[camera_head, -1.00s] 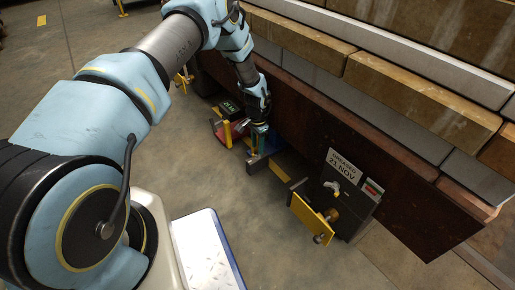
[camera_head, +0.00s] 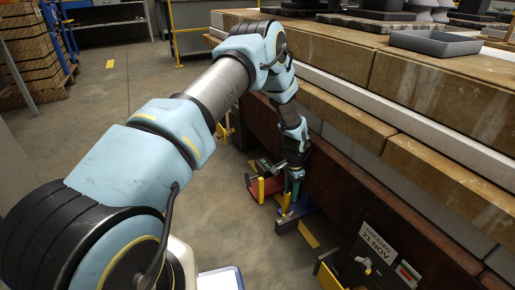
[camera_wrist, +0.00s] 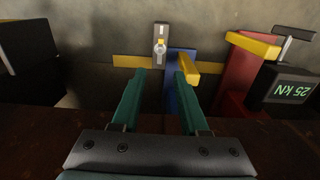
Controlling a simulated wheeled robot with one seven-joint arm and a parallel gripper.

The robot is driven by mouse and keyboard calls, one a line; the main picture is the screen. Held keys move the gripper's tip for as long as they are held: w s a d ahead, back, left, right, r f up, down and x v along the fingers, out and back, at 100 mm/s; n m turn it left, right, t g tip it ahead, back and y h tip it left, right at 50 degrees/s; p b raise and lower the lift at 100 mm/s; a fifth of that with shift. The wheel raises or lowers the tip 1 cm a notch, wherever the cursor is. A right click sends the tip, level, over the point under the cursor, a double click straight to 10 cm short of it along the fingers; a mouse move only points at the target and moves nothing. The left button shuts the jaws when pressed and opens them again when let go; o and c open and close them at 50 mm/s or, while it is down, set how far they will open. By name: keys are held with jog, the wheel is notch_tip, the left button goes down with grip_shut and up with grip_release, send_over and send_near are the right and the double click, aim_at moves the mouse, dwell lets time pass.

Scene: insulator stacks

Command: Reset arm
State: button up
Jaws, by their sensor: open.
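My gripper (camera_head: 294,186) is at the end of my arm, low beside the dark brown side of the bench. In the wrist view its two green fingers (camera_wrist: 158,97) stand apart with nothing between them. A blue device (camera_wrist: 186,90) with a yellow lever lies just beyond the fingertips, partly behind the right finger. It also shows in the head view (camera_head: 299,212), close under my gripper. Whether the fingers touch it I cannot tell.
A red device (camera_wrist: 246,72) and a dark box reading 25 kN (camera_wrist: 288,88) stand to the right in the wrist view. A black labelled box (camera_head: 376,255) stands nearer along the bench. A grey tray (camera_head: 435,43) sits on top.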

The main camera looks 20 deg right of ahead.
jog(key=w+a+r+n, duration=0.3)
jog(key=a+r+n, duration=0.4)
jog(key=a+r, duration=1.45)
jog(key=s+a+r+n+t, duration=0.2)
jog(key=s+a+r+n, duration=0.6)
jog(key=s+a+r, duration=0.6)
notch_tip(320, 180, up, 35)
jog(key=a+p, duration=0.2)
jog(key=p, duration=3.6)
jog(key=shift+r, duration=0.2)
